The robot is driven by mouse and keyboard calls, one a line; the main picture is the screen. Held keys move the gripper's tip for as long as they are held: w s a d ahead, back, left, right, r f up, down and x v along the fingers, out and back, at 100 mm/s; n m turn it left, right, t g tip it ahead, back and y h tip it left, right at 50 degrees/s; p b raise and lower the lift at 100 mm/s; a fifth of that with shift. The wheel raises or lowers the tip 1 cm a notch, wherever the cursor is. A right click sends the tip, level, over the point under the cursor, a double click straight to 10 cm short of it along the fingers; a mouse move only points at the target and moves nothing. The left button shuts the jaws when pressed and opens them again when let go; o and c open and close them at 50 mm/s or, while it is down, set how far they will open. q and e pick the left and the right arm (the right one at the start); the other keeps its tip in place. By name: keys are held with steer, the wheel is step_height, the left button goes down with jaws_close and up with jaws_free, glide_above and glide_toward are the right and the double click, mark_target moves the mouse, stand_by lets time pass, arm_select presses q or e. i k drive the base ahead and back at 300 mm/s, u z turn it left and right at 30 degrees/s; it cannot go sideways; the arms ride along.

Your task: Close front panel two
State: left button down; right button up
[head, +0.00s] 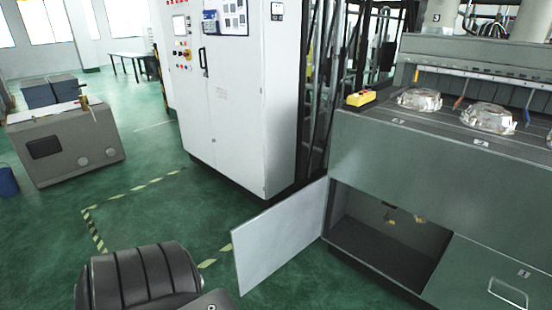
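The open front panel (282,238) is a flat light-grey door at the lower left of the green-grey machine (430,165). It stands swung outward to the left, joined at the left edge of a dark open compartment (385,238). No handle shows on the face I see, and I cannot read a number on it. A second front panel (490,275) to the right of the compartment looks shut; it has a metal handle (508,292) and a small label too small to read surely. Neither gripper is in view.
A tall white cabinet (235,100) stands behind the open panel.

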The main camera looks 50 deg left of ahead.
mark_target(261, 245)
steer(key=u, duration=3.1)
steer(key=i, duration=3.45)
steer(key=z, duration=3.75)
steer(key=i, duration=0.45)
